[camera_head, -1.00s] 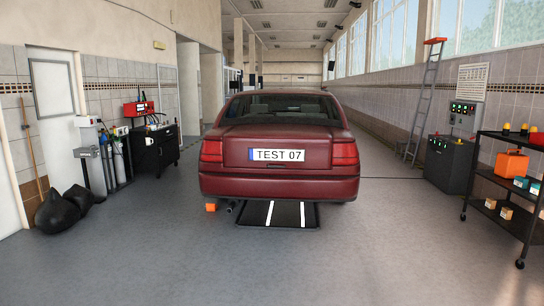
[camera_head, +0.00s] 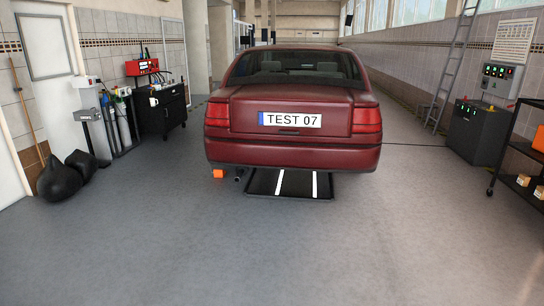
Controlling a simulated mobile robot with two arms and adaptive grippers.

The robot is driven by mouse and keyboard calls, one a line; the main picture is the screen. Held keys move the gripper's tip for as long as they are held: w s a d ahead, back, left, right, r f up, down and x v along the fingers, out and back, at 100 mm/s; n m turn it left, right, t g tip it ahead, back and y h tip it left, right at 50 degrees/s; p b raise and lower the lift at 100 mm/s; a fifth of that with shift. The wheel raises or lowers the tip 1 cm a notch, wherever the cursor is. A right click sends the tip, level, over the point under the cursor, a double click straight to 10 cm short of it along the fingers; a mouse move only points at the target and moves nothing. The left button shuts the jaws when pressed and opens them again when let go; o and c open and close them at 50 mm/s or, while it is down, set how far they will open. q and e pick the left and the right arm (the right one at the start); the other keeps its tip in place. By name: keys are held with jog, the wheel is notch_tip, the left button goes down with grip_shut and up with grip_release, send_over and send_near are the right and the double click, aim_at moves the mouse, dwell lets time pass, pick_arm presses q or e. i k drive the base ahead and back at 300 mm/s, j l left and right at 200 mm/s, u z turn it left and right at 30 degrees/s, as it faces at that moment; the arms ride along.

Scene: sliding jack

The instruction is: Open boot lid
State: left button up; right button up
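A dark red car (camera_head: 240,122) stands in the middle of the garage with its rear towards me. Its boot lid (camera_head: 292,103) is closed, with a white number plate reading TEST 07 (camera_head: 290,120) on it. The rear bumper (camera_head: 292,155) is below the lid. Neither of my grippers is in view, and nothing touches the car's rear.
A black plate with white stripes (camera_head: 262,183) lies under the car's rear, beside an orange block (camera_head: 218,173). Black bags (camera_head: 60,182) lie at left. A dark cabinet (camera_head: 477,133) and shelf trolley (camera_head: 505,155) stand at right. The floor in front (camera_head: 270,245) is clear.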

aim_at(278, 109)
jog(key=i+z, duration=0.15)
jog(key=i, duration=1.9)
